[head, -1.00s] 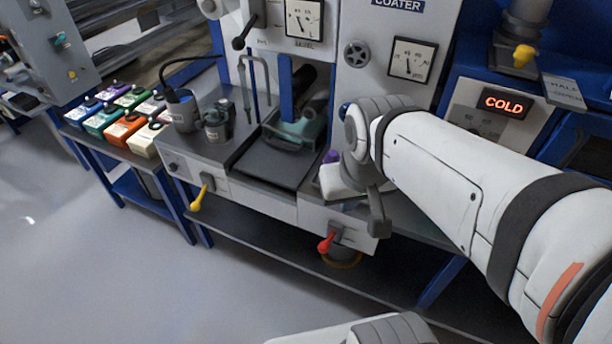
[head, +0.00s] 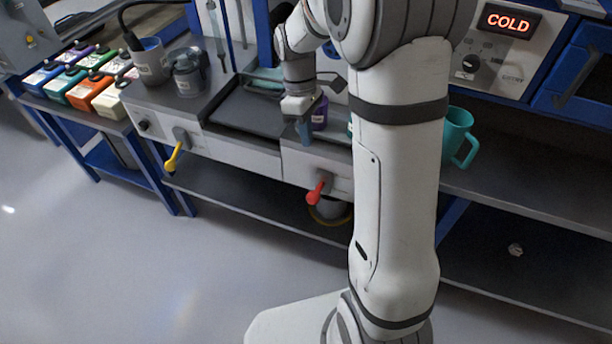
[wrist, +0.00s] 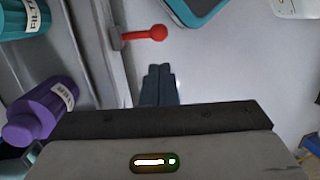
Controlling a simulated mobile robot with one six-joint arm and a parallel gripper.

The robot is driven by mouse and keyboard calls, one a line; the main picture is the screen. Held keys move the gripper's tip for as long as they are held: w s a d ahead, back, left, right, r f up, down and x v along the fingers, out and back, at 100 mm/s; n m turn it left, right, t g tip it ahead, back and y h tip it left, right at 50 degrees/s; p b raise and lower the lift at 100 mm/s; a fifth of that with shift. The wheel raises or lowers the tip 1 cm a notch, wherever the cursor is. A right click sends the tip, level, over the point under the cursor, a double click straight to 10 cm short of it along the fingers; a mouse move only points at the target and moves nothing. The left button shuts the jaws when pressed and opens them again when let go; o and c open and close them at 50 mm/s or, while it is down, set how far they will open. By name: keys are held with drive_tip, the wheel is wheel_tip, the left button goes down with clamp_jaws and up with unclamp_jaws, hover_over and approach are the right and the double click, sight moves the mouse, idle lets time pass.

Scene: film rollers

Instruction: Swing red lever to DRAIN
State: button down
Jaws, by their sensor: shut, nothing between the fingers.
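The red lever (head: 317,192) is on the front face of the bench unit, its knob pointing down and slightly left in the head view. In the wrist view the red lever (wrist: 148,33) sticks out from its grey mount, ahead of my fingertips and apart from them. My gripper (wrist: 161,72) is shut and empty, its fingers side by side. In the head view my gripper (head: 304,130) points down in front of the bench edge, above the lever. No DRAIN marking can be read.
A purple bottle (head: 319,113) stands on the bench beside my gripper; it shows in the wrist view (wrist: 45,108). A yellow lever (head: 174,157) is farther left. A teal mug (head: 458,138) stands to the right. The floor before the bench is clear.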

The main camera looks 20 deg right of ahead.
sight(313, 192)
drive_tip(key=shift+w+f, duration=0.35)
drive_tip(key=shift+f, duration=0.2)
drive_tip(key=shift+f, duration=0.1)
drive_tip(key=x, duration=1.3)
drive_tip(key=shift+s+f+b, duration=0.2)
drive_tip(key=shift+f+b, duration=0.15)
drive_tip(key=shift+f, duration=0.05)
drive_tip(key=shift+d+f, duration=0.1)
drive_tip(key=shift+d, duration=0.05)
